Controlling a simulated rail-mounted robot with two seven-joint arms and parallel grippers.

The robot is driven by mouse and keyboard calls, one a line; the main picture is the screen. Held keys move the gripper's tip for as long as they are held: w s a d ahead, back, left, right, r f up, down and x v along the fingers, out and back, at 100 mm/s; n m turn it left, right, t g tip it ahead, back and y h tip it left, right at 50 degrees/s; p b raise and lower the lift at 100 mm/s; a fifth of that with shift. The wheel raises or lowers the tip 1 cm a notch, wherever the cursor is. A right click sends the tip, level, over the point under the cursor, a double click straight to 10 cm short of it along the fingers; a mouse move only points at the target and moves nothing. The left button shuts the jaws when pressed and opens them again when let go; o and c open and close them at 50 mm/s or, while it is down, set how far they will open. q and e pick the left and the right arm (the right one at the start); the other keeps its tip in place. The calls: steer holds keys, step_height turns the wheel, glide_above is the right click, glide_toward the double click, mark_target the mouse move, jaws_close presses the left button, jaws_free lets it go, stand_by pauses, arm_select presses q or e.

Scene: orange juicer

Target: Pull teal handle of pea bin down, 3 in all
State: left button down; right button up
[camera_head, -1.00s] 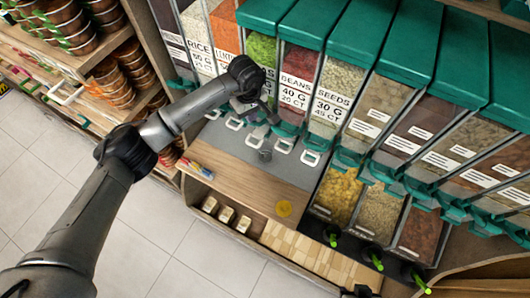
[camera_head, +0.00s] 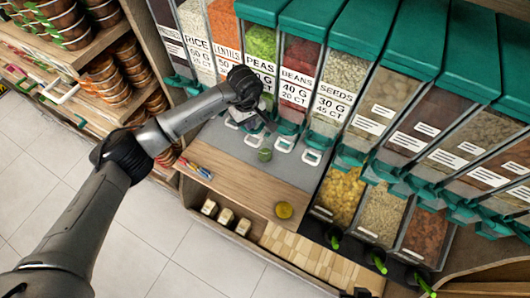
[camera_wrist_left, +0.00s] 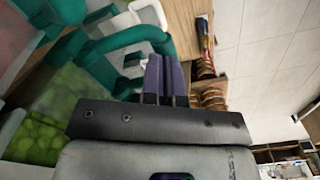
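The pea bin (camera_head: 262,46) holds green peas behind a clear front with a teal lid and a PEAS label. Its peas also show at lower left in the left wrist view (camera_wrist_left: 45,125). Its teal handle is mostly hidden by my gripper in the head view. A small cup (camera_head: 265,155) with green in it sits on the grey counter below the bin. My left gripper (camera_head: 268,122) is at the bin's lower front, above the cup. In the left wrist view its two fingers (camera_wrist_left: 167,75) are together, beside a teal part (camera_wrist_left: 125,42); contact is unclear. My right gripper is not visible.
The beans bin (camera_head: 298,75) and seeds bin (camera_head: 338,85) stand to the right; the lentils bin (camera_head: 224,40) is to the left. White loops hang below the bins. A yellow round object (camera_head: 284,210) lies on the wooden counter (camera_head: 225,180). Open floor lies in front.

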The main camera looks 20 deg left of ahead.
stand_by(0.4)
arm_select(q)
step_height(320, 180, up, 7)
steer(key=p, duration=0.2)
steer(key=shift+w+d+r, duration=0.15)
steer(key=shift+w, duration=0.3)
stand_by(0.5)
